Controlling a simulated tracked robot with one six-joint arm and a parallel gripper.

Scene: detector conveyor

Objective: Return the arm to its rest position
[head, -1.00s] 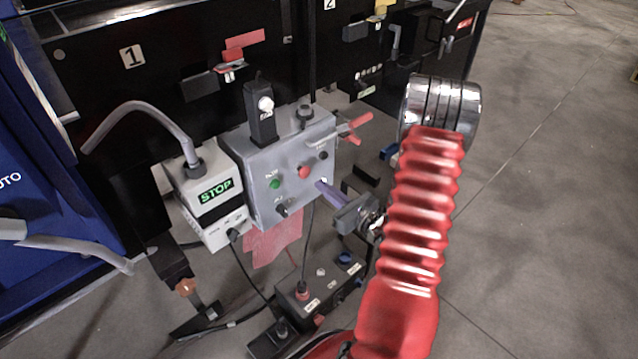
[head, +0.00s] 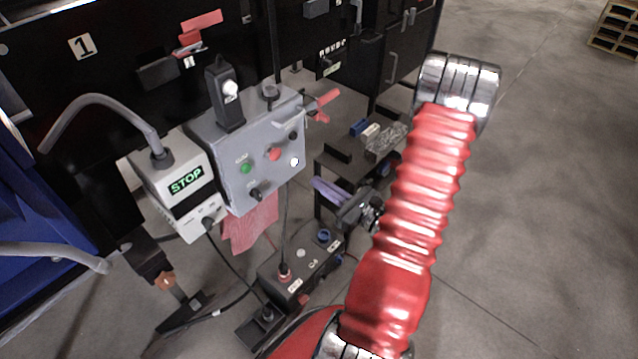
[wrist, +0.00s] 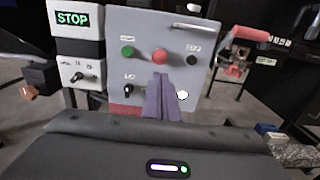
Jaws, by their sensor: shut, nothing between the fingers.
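My gripper (head: 328,190) has purple-grey fingers and is shut and empty. In the head view it sits to the left of my red arm, below and right of the grey control box (head: 222,180). In the wrist view my gripper (wrist: 161,98) points toward the front of the grey control box (wrist: 205,50), just below the red button (wrist: 160,56). Whether it touches the box cannot be told. The green button (wrist: 128,51) is to the left of the red one.
A white unit with a STOP sign (head: 186,180) stands left of the control box. A low black box with cables (head: 300,265) is below. A black stand (head: 345,155) holding small items is behind my gripper. Open floor (head: 550,190) lies to the right.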

